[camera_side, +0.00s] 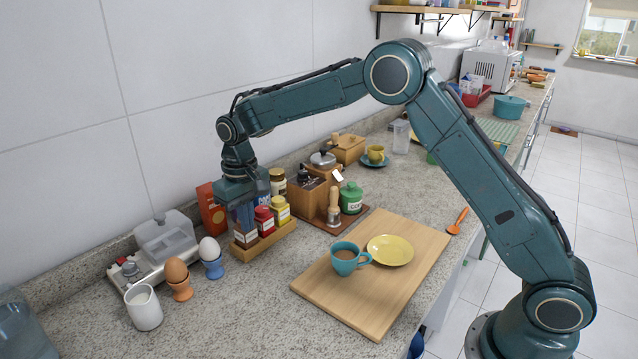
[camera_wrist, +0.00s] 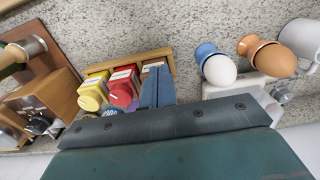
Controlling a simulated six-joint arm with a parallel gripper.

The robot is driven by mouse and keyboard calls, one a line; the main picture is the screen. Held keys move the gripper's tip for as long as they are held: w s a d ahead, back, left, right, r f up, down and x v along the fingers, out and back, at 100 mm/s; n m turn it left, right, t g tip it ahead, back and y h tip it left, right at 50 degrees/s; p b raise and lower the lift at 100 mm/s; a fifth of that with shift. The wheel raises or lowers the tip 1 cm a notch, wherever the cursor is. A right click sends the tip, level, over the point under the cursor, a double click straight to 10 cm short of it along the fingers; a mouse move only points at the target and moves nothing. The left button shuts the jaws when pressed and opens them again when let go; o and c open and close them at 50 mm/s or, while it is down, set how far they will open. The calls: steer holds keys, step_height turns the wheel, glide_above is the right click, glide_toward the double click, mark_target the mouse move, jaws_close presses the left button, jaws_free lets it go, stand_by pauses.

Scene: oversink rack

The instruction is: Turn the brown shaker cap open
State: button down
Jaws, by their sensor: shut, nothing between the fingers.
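A small wooden rack (camera_side: 262,246) holds a row of shakers against the back of the counter; the rack also shows in the wrist view (camera_wrist: 128,62). A red shaker (camera_side: 264,221) and a yellow shaker (camera_side: 281,211) stand in it. My gripper (camera_side: 243,228) points down over the rack's left end, beside the red shaker. In the wrist view its fingers (camera_wrist: 158,75) are together and empty. A pale-labelled shaker (camera_side: 247,239) shows partly behind the fingers. It may be the brown one; its cap is hidden by my gripper, so I cannot tell its position.
A brown egg (camera_side: 176,270) and a white egg (camera_side: 209,248) stand in cups left of the rack, near a white mug (camera_side: 144,307). A red box (camera_side: 211,209) is behind. A wooden board (camera_side: 350,310) with a cup (camera_side: 346,259) lies to the right.

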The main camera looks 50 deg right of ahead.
steer(key=shift+w+d, duration=0.2)
steer(key=shift+w, duration=0.2)
stand_by(0.8)
steer(key=shift+d, duration=0.8)
stand_by(0.8)
steer(key=shift+s+d, duration=0.15)
steer(key=shift+s, duration=0.2)
stand_by(0.4)
steer(key=shift+r, duration=0.15)
steer(key=shift+r, duration=2.9)
steer(key=shift+s+a+r, duration=0.15)
steer(key=shift+a+r, duration=0.1)
steer(key=shift+a, duration=0.3)
steer(key=shift+s+a+r, duration=0.1)
steer(key=shift+a+r, duration=0.1)
steer(key=shift+a, duration=0.3)
steer(key=shift+f, duration=0.1)
